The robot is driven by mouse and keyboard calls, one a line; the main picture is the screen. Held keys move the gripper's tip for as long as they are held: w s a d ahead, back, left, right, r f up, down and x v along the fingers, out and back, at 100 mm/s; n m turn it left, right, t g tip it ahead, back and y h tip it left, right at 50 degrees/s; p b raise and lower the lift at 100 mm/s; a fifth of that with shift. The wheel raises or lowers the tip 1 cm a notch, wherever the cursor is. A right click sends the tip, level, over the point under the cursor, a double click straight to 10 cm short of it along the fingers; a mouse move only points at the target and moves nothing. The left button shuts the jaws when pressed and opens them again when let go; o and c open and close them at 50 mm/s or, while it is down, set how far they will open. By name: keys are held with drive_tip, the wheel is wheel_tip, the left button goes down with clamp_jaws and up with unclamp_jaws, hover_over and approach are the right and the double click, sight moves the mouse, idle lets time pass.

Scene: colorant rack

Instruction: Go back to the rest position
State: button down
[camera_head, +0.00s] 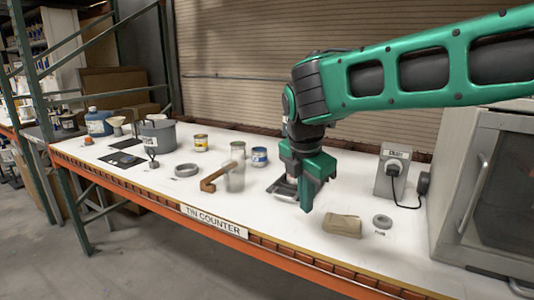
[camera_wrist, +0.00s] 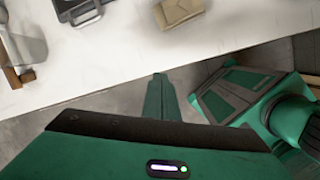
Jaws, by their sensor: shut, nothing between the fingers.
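My gripper (camera_head: 306,198) hangs from my green arm above the white counter, pointing down, near its front middle. Its fingers are together with nothing between them. In the wrist view my gripper's closed fingers (camera_wrist: 158,95) show past the counter's front edge with grey floor behind. The white counter (camera_head: 300,232) bears a sign reading TIN COUNTER on its orange front rail.
A tan block (camera_head: 343,225) and a grey ring (camera_head: 382,221) lie right of my gripper. A socket box (camera_head: 392,172) and a grey cabinet (camera_head: 470,190) stand farther right. Tins, a clear cup (camera_head: 234,178), a wooden-brown bracket (camera_head: 212,180) and a grey bucket (camera_head: 157,136) stand left.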

drive_tip(key=s+d+f+m, duration=0.2)
drive_tip(key=d+m, duration=0.4)
drive_tip(key=d, duration=0.1)
drive_tip(key=s+d+f+m, duration=0.2)
drive_tip(key=d+m, duration=0.5)
drive_tip(key=s+d+f+m+g, duration=0.1)
drive_tip(key=s+d+f+m, duration=0.2)
drive_tip(key=s+d+m, duration=0.5)
drive_tip(key=s+d+f+m+g+y, duration=0.1)
drive_tip(key=s+d+f+m, duration=0.2)
drive_tip(key=s+d+m, duration=0.6)
drive_tip(key=s+m, duration=0.1)
drive_tip(key=s, duration=0.6)
drive_tip(key=shift+d+g, duration=0.3)
drive_tip(key=shift+g, duration=0.1)
drive_tip(key=shift+w+f, duration=0.25)
drive_tip(key=shift+w, duration=0.4)
